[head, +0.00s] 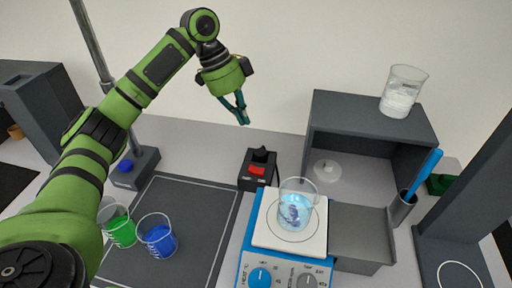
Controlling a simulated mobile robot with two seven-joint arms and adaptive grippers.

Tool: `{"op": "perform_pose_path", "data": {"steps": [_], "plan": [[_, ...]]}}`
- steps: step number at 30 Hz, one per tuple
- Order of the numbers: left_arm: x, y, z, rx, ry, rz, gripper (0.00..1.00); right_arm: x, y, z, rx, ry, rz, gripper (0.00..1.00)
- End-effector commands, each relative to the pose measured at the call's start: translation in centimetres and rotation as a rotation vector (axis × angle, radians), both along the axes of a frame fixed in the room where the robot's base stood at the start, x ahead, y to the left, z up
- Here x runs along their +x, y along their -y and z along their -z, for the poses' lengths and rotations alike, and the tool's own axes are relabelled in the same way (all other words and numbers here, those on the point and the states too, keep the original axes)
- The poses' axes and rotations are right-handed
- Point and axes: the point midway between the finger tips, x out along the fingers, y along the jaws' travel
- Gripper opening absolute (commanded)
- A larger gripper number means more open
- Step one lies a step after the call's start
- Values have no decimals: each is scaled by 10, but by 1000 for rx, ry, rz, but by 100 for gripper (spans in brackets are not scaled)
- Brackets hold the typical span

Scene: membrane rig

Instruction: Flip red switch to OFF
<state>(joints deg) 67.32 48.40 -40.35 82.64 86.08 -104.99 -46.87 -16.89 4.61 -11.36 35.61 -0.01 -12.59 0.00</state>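The red switch (257,170) is a small rocker on the front of a black box (249,184). The box stands on the bench behind the stirrer hotplate. Small light labels sit below the rocker, too small to read surely, and I cannot tell which side is pressed. A black knob-like part (261,154) rises at the back of the box. My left gripper (243,121) hangs above and behind the box, a little to the left, apart from it. Its dark teal fingers come together at the tips, with nothing between them. My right gripper is out of view.
A glass beaker (310,192) with bluish contents stands on the hotplate (262,240). Beakers of green (120,232) and blue liquid (158,242) stand on the dark mat (190,195) at left. A grey open cabinet (350,112) is close on the right, with a beaker (398,100) on top.

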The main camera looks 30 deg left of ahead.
Motion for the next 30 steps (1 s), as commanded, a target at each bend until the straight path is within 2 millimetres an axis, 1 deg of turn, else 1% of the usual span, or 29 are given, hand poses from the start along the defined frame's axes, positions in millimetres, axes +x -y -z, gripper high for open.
{"op": "perform_pose_path", "data": {"steps": [1, 5, 8, 11, 14, 18, 24, 27, 30], "plan": [[0, 0, 0, 0, 0, 0, 0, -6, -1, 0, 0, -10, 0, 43], [0, 0, 0, 0, 0, -1, 0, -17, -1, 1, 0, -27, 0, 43], [0, 2, 4, 1, -2, -1, 0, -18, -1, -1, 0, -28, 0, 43], [1, 5, 13, 0, -5, 0, 0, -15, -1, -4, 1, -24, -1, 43], [2, 11, 29, 1, -6, 0, 0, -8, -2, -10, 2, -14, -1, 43], [5, 23, 57, -1, -6, 0, 0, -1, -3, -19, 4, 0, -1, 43], [9, 37, 95, -1, -3, -1, 0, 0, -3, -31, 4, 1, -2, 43], [7, 27, 109, 1, -4, -5, 0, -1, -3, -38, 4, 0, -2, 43], [6, 23, 120, 0, -3, -3, 0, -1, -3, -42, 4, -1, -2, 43]]}}
